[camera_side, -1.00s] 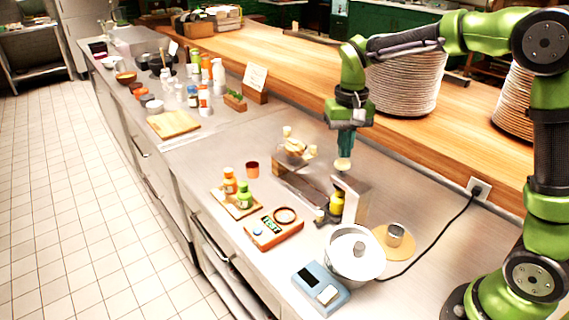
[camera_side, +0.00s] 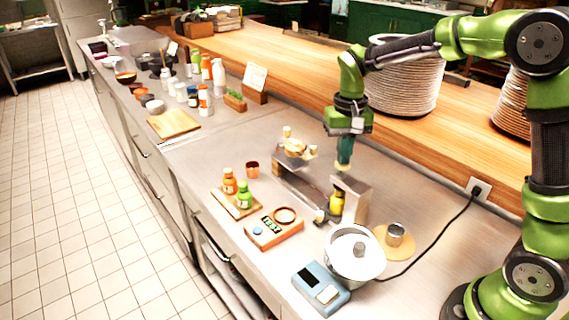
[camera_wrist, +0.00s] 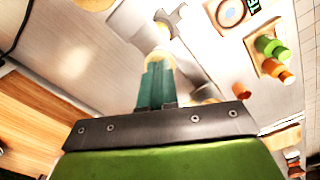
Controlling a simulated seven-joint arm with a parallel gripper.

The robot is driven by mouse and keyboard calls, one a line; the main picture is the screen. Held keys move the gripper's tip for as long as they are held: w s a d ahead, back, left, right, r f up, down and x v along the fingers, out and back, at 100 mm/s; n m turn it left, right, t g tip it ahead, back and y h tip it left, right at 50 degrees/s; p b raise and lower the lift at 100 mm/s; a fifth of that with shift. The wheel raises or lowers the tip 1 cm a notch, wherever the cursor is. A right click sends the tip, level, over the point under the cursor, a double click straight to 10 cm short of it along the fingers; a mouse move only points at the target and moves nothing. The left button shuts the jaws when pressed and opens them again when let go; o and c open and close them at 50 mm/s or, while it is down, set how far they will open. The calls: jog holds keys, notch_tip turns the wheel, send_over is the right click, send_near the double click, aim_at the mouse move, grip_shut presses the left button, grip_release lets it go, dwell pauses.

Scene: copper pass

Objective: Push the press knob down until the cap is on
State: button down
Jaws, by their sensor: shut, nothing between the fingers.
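The press (camera_side: 355,200) is a grey metal frame in the middle of the counter in the side view. A yellow bottle (camera_side: 336,202) stands inside it; whether its cap is seated is too small to tell. My gripper (camera_side: 344,166) is shut and empty, pointing down directly over the press. Its teal fingertips also show in the wrist view (camera_wrist: 158,72). There the cream press knob (camera_wrist: 160,56) shows just past the fingertips, apparently in contact with them.
An orange device (camera_side: 274,230) with a display and a wooden tray (camera_side: 222,203) with orange and green bottles lie left of the press. Stacked plates (camera_side: 405,90) are behind.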

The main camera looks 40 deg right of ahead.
jog(key=shift+f, duration=0.55)
jog(key=shift+r, duration=1.45)
jog(key=shift+r, duration=2.5)
